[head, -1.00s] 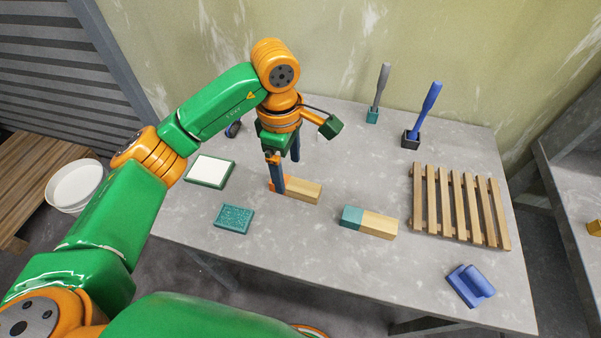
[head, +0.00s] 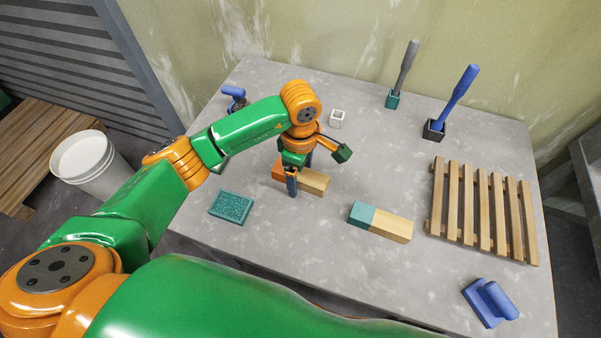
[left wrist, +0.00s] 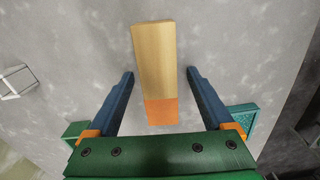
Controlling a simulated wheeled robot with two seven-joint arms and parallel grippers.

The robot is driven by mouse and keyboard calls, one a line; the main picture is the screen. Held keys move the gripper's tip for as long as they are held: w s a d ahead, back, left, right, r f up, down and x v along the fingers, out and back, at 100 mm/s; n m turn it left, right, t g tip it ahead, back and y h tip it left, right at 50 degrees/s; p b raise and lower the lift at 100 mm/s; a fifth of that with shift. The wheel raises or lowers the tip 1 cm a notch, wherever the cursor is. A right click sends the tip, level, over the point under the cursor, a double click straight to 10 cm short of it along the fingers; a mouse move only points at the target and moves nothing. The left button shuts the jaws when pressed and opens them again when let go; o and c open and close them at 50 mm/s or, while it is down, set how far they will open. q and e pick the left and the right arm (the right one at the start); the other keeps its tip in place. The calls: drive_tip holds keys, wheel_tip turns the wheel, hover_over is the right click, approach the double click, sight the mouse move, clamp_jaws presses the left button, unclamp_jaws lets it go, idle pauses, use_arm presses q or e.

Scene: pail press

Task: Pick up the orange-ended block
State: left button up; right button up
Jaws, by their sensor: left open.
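The orange-ended block (head: 313,183) lies flat on the grey table, its orange end to the left and the rest plain wood. My left gripper (head: 300,180) points down over it, with one finger in front of the block. In the left wrist view the block (left wrist: 153,58) lies lengthwise between the two spread fingers of my left gripper (left wrist: 160,71), its orange end towards the palm. A gap shows on each side. I cannot tell how far down the fingers reach. My right gripper is out of view.
A teal-ended block (head: 381,222) lies to the right. A teal sponge-like slab (head: 230,207) is left of the gripper. A wooden rack (head: 453,200), a blue tool (head: 490,302), two upright-handled brushes and a small white open cube (head: 337,118) stand around. The front middle is clear.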

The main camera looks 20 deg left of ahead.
use_arm(q)
clamp_jaws()
drive_tip(key=shift+r, duration=0.1)
